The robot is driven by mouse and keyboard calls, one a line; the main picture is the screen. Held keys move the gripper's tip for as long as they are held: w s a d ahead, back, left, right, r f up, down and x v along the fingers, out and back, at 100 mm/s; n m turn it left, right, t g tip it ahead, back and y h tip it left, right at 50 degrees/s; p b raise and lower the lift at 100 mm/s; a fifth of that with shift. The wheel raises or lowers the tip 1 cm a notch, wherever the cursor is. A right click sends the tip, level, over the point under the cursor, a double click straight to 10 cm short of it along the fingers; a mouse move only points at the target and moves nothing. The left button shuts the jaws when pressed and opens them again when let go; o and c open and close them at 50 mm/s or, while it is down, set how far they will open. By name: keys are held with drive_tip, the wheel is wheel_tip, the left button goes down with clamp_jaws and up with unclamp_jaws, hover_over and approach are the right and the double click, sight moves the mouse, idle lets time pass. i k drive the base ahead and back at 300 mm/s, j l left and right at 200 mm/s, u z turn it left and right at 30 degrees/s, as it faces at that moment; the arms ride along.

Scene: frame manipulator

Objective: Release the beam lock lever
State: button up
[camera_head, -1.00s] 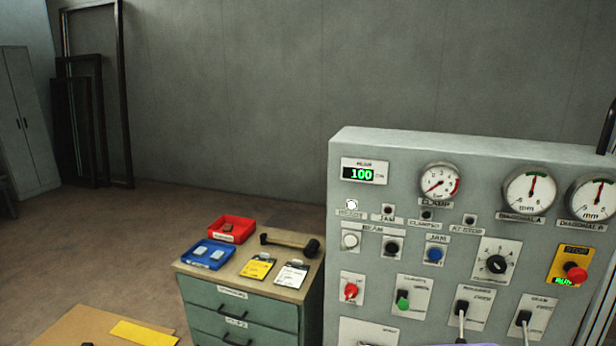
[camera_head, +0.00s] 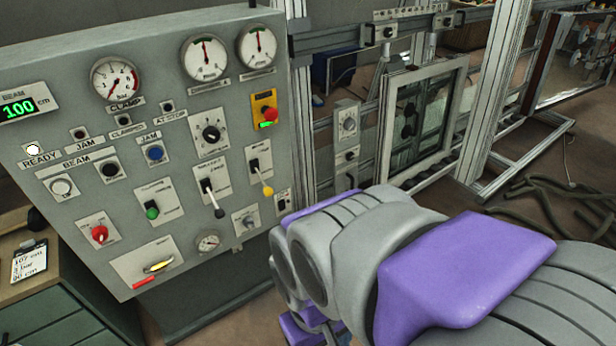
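The grey control panel (camera_head: 165,75) stands at left in the head view. Two levers on its right side point downward. The right lever (camera_head: 261,178) has a yellow knob; its plate seems to be the one with a BEAM label in the earlier frame, but the label is too small to read now. The left lever (camera_head: 213,199) has a dark knob. Nothing touches either lever. My grey and purple arm fills the lower right, to the right of the panel. My gripper's fingers do not show.
A red stop button (camera_head: 268,113) sits above the yellow-knobbed lever. A metal frame (camera_head: 425,115) stands right of the panel. Dark hoses (camera_head: 540,215) lie on the floor at right.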

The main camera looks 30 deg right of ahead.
sight(268, 191)
drive_tip(key=l+z, duration=0.15)
drive_tip(key=z, duration=0.2)
drive_tip(key=l+u, duration=0.1)
drive_tip(key=u, duration=0.45)
drive_tip(key=i+l+u, duration=0.1)
drive_tip(key=l+u, duration=0.25)
drive_tip(key=l, duration=0.3)
drive_tip(key=l+u, duration=0.35)
drive_tip(key=l, duration=0.3)
drive_tip(key=l+u, duration=0.4)
drive_tip(key=l, duration=0.8)
drive_tip(key=k+l, duration=0.15)
drive_tip(key=l, duration=0.85)
drive_tip(key=k+l+u, duration=0.1)
drive_tip(key=l, duration=0.4)
drive_tip(key=k+l, duration=0.15)
drive_tip(key=l, duration=0.3)
drive_tip(key=k+l, duration=0.1)
drive_tip(key=l, duration=0.4)
